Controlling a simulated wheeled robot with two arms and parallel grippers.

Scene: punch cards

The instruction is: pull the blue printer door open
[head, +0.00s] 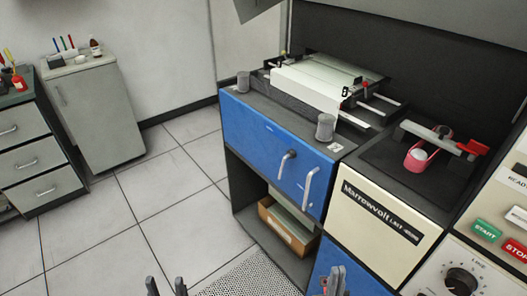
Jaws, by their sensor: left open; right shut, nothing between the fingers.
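A blue door panel (250,137) fronts the printer cabinet in the middle of the view. It looks shut, flush with the cabinet top. The printer (320,80), with a white bar and paper, stands on top. My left gripper (166,288) is at the bottom edge, open and empty, well below and left of the handle. My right gripper (336,281) is at the bottom edge, shut and empty, below the handle and in front of a lower blue panel (350,272). Neither touches the door.
An open shelf under the door holds a cardboard box (287,230). The cream Marrowvolt unit (383,215) adjoins at right, beside a control panel with a green START button (487,229). Grey cabinets (95,110) stand at left. The tiled floor (150,215) between is clear.

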